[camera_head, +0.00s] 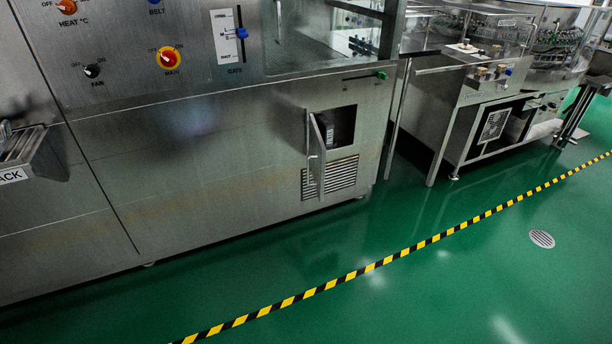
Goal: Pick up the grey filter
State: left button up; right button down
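No loose grey filter can be clearly made out. A small square compartment (342,124) is open low on the front of the steel machine. Its narrow door (317,155) is swung outward on the left side. The inside is dark; a greyish shape shows behind the door edge, but I cannot tell whether it is the filter. A square, light grey grille-like panel (494,126) shows on the lower front of the machine farther right; I cannot tell whether it comes out. Neither of my grippers is in view.
The long steel machine (215,165) fills the left, with knobs and switches above and a vent (343,176) below the compartment. A rotary machine (470,95) stands at right. The green floor (420,300) is clear, with flat yellow-black tape (370,268) and a drain (542,239).

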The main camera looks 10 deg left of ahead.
aim_at(326, 128)
jog(key=u, duration=0.7)
jog(key=i, duration=1.1)
jog(key=z, duration=0.4)
